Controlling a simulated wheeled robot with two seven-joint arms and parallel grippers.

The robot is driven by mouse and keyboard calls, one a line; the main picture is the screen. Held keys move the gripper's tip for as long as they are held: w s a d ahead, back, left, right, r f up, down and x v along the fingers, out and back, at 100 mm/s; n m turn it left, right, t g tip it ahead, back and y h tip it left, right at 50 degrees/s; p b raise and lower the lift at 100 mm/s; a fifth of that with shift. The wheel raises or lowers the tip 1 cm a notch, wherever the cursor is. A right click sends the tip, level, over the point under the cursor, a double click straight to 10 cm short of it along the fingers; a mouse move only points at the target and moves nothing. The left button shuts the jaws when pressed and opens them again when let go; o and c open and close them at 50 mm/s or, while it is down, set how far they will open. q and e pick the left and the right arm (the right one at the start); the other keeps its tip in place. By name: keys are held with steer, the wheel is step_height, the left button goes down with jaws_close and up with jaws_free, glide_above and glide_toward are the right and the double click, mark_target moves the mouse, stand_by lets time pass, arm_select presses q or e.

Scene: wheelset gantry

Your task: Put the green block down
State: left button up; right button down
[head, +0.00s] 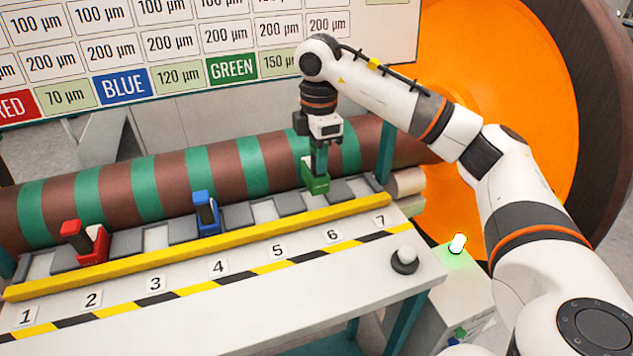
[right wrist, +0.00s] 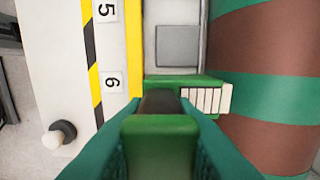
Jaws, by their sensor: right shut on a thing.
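My right gripper (head: 318,160) points down and is shut on the green block (head: 316,180) at the slot row, behind label 6 (head: 332,235). In the right wrist view the green block (right wrist: 160,140) sits between the two teal fingers, with a cream ribbed piece (right wrist: 208,98) at its side. I cannot tell whether its underside touches the bench. The red block (head: 88,243) stands behind label 2 and the blue block (head: 207,213) behind label 4. My left gripper is not in view.
A yellow rail (head: 200,246) runs along the front of the slots. A brown and green striped axle (head: 170,185) lies close behind them. A black-and-white knob (head: 404,260) stands at the bench's right end, near a lit green lamp (head: 457,243). A large orange wheel (head: 500,80) is behind my right arm.

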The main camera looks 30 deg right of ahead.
mark_target(319, 177)
steer(key=shift+s+f, duration=0.15)
steer(key=shift+f, duration=0.5)
step_height(319, 177, down, 3)
steer(key=shift+f+p, duration=0.1)
steer(key=shift+p, duration=0.3)
steer(key=shift+f, duration=0.3)
steer(key=c, duration=1.2)
jaws_free()
steer(key=shift+f, duration=0.15)
step_height(319, 177, up, 7)
steer(key=shift+r+b, duration=0.1)
steer(key=shift+b, duration=0.75)
steer(key=shift+r+p, duration=0.4)
steer(key=shift+r, duration=2.15)
